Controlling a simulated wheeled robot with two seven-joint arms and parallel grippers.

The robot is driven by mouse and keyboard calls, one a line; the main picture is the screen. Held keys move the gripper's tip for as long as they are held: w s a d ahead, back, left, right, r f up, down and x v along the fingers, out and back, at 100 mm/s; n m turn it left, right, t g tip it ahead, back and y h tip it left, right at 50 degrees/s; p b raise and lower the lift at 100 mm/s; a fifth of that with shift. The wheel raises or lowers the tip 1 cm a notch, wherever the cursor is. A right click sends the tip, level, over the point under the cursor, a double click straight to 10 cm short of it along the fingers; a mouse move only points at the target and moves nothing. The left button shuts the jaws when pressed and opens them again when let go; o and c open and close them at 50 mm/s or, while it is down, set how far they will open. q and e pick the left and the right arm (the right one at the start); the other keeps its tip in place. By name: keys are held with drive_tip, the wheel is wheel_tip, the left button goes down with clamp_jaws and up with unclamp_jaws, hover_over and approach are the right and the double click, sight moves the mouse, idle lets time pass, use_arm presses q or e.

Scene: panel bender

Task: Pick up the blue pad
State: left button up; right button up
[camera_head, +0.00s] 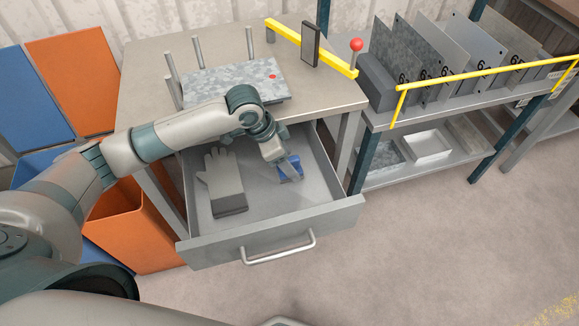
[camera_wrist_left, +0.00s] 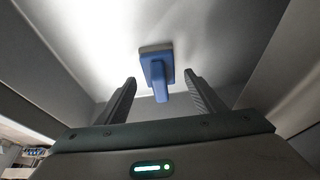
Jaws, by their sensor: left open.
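The blue pad (camera_head: 288,172) lies in the open drawer, right of its middle. In the left wrist view the blue pad (camera_wrist_left: 156,66) has a blue handle-like part and a grey layer at its far side. My left gripper (camera_head: 292,170) reaches down into the drawer at the pad and partly hides it in the head view. In the left wrist view the left gripper's fingers (camera_wrist_left: 160,86) are open and apart, with the pad's blue handle between and a little beyond their tips. It is not held. My right gripper is not in view.
The drawer (camera_head: 276,235) is pulled out from under the table (camera_head: 150,75). Grey gloves (camera_head: 222,182) lie in its left part. A metal sheet (camera_head: 225,80) with posts sits on the tabletop. A rack of plates (camera_head: 440,60) stands right; orange and blue bins (camera_head: 135,225) stand left.

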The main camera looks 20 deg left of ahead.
use_arm(q)
drive_tip(key=shift+w+d+f, duration=0.15)
drive_tip(key=shift+d+f, duration=0.05)
drive_tip(key=shift+f, duration=0.35)
drive_tip(key=c, duration=1.2)
drive_tip(key=shift+r, duration=0.15)
